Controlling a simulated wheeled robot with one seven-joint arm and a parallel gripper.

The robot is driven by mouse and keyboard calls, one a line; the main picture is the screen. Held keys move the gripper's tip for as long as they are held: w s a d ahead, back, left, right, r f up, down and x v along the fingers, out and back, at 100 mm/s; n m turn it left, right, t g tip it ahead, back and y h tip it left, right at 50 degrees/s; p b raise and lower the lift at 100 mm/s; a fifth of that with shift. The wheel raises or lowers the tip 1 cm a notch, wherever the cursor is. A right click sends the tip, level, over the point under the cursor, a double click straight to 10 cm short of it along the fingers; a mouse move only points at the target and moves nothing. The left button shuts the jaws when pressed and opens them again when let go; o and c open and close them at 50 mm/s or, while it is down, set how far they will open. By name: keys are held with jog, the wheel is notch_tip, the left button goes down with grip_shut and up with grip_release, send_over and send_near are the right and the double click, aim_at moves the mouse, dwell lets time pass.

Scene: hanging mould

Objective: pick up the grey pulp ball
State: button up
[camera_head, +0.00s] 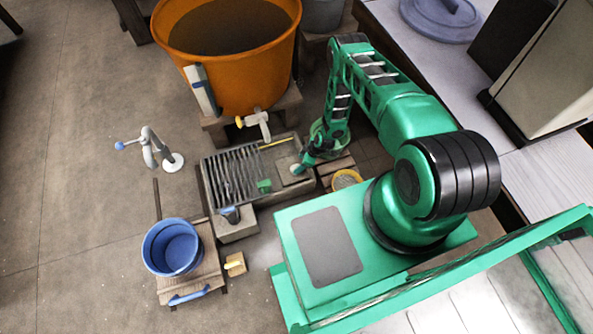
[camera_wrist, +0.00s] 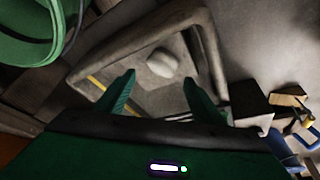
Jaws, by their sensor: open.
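The grey pulp ball (camera_wrist: 162,63) shows in the wrist view as a pale, rounded lump on a grey slab inside a raised-edged basin (camera_wrist: 205,45). My gripper (camera_wrist: 159,78) is open, with one green finger at each side of the picture. The ball shows between and just beyond the fingertips, and I see no finger touching it. In the head view my gripper (camera_head: 302,167) is low over the right end of the grey basin (camera_head: 207,190). The ball (camera_head: 296,169) is a small pale spot beside it there.
A slatted grate (camera_head: 232,178) covers the basin's left part. A large orange tub (camera_head: 230,90) with a tap (camera_head: 255,122) stands behind. A yellow-rimmed bowl (camera_head: 346,180) is right of the basin. A blue bucket (camera_head: 172,247) stands front left. Floor at the far left is mostly clear.

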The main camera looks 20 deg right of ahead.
aim_at(296, 167)
jog(key=shift+s+x, duration=0.1)
jog(key=shift+x, duration=1.65)
jog(key=shift+s+x, duration=0.15)
jog(key=shift+x, duration=1.6)
jog(key=shift+d+f, duration=0.1)
jog(key=shift+d, duration=0.05)
jog(key=c, duration=1.2)
